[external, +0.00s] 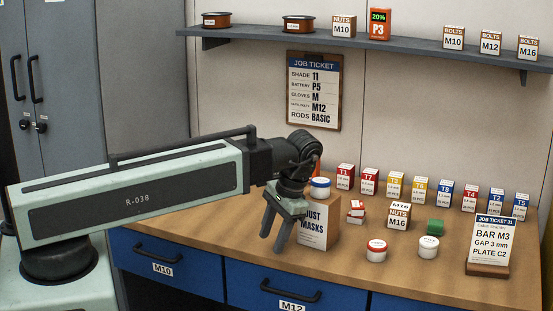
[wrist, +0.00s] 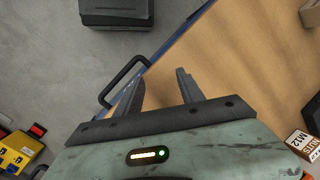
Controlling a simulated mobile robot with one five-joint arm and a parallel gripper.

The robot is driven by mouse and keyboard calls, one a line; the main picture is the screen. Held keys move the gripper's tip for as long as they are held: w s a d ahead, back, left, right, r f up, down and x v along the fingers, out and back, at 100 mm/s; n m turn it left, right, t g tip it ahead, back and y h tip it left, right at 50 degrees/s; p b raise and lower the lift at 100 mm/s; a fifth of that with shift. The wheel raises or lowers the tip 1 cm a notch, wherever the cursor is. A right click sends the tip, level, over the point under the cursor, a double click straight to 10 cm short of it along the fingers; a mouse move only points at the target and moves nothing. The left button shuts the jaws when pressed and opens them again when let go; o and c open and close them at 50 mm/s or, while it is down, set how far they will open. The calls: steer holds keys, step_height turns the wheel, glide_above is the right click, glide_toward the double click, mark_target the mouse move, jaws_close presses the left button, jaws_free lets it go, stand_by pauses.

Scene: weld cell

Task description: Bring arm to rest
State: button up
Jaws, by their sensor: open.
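My gripper (external: 279,226) hangs with its fingers pointing down at the front left of the wooden bench (external: 215,211), left of the dust masks box (external: 312,236). Its two fingers are apart with nothing between them. In the wrist view my gripper (wrist: 160,92) is also open and empty, above the bench's front edge and a drawer handle (wrist: 122,80). My arm (external: 130,190), marked R-038, reaches out to the right from its base at the left.
Small boxes and jars, such as the red-lidded jar (external: 376,251), stand on the bench right of my gripper. A job ticket stand (external: 490,245) is at the right. A shelf (external: 370,41) runs above. Blue drawers (external: 166,268) lie below. A grey cabinet (external: 75,80) stands at left.

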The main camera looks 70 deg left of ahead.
steer(key=d+n+t+h, duration=0.2)
steer(key=d+n+h, duration=0.25)
steer(key=d, duration=0.95)
steer(key=w+d+f+m+y+b, duration=0.1)
steer(key=w+f+m+y+b, duration=0.1)
steer(key=f+m+b, duration=0.4)
steer(key=shift+w+d+f+m+t+b, duration=0.4)
steer(key=shift+w+f+m, duration=0.15)
steer(key=shift+f+m, duration=0.1)
steer(key=shift+y, duration=0.25)
